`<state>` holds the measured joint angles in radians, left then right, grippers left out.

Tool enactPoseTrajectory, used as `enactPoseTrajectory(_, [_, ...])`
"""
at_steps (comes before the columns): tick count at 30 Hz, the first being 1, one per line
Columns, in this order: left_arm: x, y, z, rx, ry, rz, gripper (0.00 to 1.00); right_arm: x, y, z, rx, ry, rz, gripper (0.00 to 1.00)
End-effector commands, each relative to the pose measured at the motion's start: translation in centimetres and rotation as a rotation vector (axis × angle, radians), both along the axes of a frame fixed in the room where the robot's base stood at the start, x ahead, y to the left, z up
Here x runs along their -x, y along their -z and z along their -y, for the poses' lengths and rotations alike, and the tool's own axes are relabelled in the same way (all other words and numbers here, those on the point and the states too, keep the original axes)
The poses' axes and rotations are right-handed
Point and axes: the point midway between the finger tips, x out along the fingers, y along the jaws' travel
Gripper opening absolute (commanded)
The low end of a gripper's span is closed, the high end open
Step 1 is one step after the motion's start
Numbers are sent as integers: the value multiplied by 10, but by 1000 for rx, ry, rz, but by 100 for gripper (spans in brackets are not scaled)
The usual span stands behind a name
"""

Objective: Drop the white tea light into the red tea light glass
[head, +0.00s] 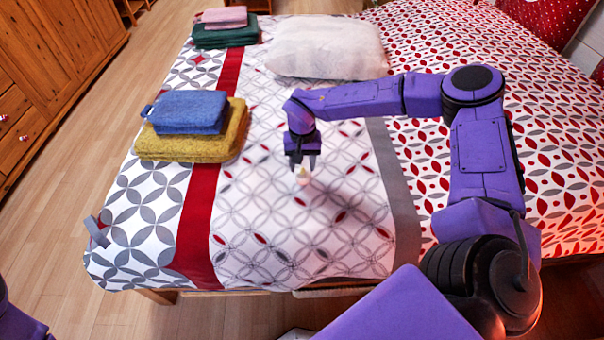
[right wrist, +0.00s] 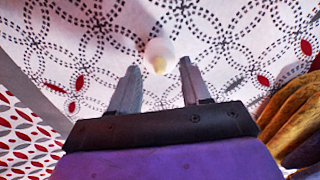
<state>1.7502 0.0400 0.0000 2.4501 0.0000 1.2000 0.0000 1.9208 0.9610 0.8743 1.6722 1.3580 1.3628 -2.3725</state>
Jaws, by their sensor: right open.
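The white tea light (head: 303,178) is small and pale with a yellowish tip. It is at the patterned bed cover, just below my right gripper (head: 303,160) in the head view. In the right wrist view, the tea light (right wrist: 158,52) shows beyond and between the fingertips of my right gripper (right wrist: 159,68). Those fingers are apart and do not touch it. I cannot make out the red tea light glass in either view. My left gripper is not in view.
A blue towel (head: 190,111) lies on a yellow towel (head: 190,146) at the left of the bed. A white pillow (head: 328,48) and a stack with a green towel (head: 226,36) lie farther back. A small grey piece (head: 97,232) shows at the bed's left edge. The cover around the tea light is clear.

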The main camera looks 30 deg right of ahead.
Motion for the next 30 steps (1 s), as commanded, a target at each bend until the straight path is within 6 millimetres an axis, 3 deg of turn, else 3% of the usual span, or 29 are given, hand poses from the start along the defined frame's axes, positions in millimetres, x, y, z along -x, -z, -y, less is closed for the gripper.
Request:
enactPoseTrajectory(3, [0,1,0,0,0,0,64,0,11,0,1,-1,1,47])
enactPoseTrajectory(9, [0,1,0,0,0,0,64,0,11,0,1,0,1,44])
enactPoseTrajectory(13, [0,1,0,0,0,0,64,0,11,0,1,0,1,2])
enactPoseTrajectory(14, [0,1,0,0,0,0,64,0,11,0,1,0,1,0])
enactPoseTrajectory(30, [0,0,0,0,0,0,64,0,6,0,1,0,2,0])
